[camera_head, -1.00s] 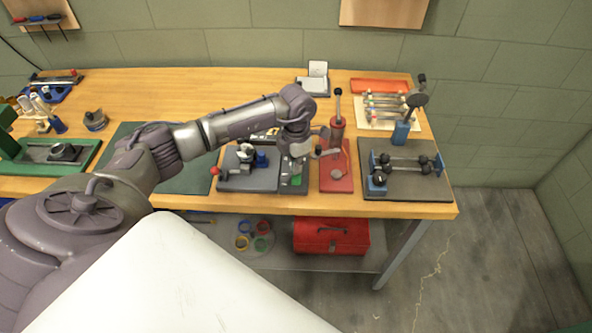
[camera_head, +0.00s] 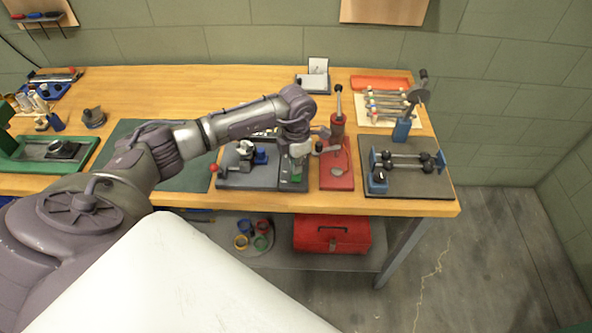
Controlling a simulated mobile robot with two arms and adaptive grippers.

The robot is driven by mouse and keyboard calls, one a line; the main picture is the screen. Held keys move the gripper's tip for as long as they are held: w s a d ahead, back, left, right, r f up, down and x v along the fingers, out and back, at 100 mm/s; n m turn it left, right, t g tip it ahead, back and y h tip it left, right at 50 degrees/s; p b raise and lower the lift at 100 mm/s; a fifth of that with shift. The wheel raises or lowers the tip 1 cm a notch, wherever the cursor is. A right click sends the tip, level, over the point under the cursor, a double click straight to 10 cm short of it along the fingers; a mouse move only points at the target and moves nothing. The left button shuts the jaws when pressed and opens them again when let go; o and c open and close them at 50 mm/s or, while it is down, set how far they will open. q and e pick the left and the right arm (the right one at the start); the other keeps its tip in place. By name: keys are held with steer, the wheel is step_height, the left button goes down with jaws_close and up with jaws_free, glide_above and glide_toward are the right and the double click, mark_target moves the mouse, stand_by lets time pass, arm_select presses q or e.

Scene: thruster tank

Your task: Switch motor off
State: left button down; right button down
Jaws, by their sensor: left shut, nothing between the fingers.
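A small motor rig (camera_head: 235,178) on a dark grey base stands near the front of the wooden bench, with a red knob at its left and a blue part on top. At its right end is a dark control panel (camera_head: 294,185) with a green button (camera_head: 297,177). My left gripper (camera_head: 298,160) comes down over this panel, shut and empty, its tips close above or at the green button. I cannot tell whether they touch it. The arm hides the back of the rig and panel. My right gripper is not in view.
A red lever press (camera_head: 337,178) stands close to the right of the panel. Further right is a grey plate (camera_head: 405,189) with black-knobbed rods and a blue stand. A green mat (camera_head: 185,178) lies to the left. A red toolbox (camera_head: 331,235) sits on the lower shelf.

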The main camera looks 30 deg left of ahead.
arm_select(q)
steer(key=shift+f, duration=0.1)
steer(key=shift+r+p, duration=2.15)
steer(key=shift+r, duration=1.35)
